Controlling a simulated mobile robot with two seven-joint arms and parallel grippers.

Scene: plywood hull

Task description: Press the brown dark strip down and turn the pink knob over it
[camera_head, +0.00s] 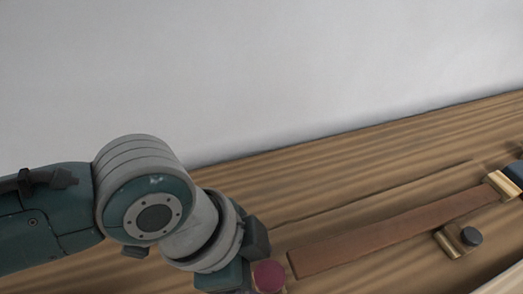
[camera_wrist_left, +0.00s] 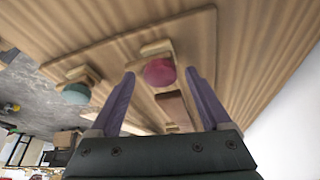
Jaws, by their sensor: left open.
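The brown dark strip (camera_head: 390,228) lies along the plywood, running from lower middle to the right; its near end appears raised at the edge. The pink knob (camera_head: 268,276) sits just left of that near end, at the bottom of the head view. In the left wrist view the pink knob (camera_wrist_left: 159,71) sits on a pale wooden piece, with a short part of the brown strip (camera_wrist_left: 172,108) below it. My left gripper (camera_wrist_left: 160,74) is open, its purple fingers on either side of the knob in that view; contact cannot be told. My right gripper is not identifiable.
A tan block (camera_head: 502,184) and a dark blue piece are at the strip's far end. A teal knob (camera_wrist_left: 76,93) shows in the wrist view. A pale wall (camera_head: 300,70) rises behind.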

